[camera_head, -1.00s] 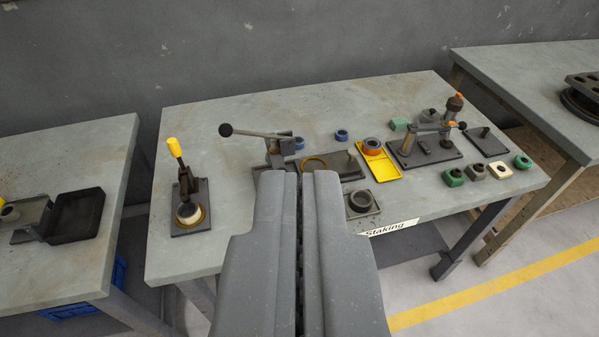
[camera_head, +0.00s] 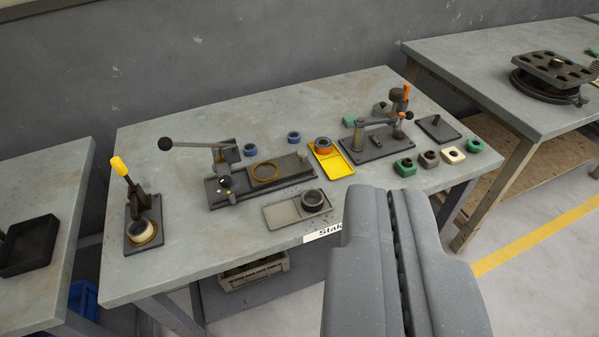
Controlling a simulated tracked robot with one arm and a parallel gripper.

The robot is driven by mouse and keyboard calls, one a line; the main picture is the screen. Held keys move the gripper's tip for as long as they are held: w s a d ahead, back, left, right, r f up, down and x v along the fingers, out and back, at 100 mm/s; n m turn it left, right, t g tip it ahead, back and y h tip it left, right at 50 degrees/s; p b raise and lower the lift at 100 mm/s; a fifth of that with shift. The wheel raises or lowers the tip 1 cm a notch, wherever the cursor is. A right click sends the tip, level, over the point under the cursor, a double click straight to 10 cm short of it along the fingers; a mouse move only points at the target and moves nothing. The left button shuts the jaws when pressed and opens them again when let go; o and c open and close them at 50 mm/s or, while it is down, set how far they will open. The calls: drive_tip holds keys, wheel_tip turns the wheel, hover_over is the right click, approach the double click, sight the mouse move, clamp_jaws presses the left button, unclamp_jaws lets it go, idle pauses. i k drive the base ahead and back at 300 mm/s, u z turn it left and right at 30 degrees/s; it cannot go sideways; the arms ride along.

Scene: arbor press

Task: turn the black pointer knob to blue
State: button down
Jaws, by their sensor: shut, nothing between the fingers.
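A small black knob with a pale mark, which looks like the pointer knob (camera_head: 225,181), sits at the left end of the dark press fixture (camera_head: 217,197) on the middle table. It is too small to read where its pointer stands, and I cannot make out a blue mark beside it. My gripper (camera_head: 390,193) is shut and empty. It is in the lower right of the view, in front of the table's front edge, to the right of the knob and well apart from it.
A ball-ended lever (camera_head: 195,144) sticks out left above the knob. A yellow-handled press (camera_head: 133,190) stands further left. A grey tray (camera_head: 282,215) with a dark ring lies in front. A yellow tray (camera_head: 334,169) and a second fixture (camera_head: 372,149) are to the right.

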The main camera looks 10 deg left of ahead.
sight(223, 181)
drive_tip(key=z, duration=2.1)
drive_tip(key=k, duration=2.2)
drive_tip(key=u, duration=1.65)
drive_tip(key=i, duration=1)
drive_tip(key=z, duration=0.05)
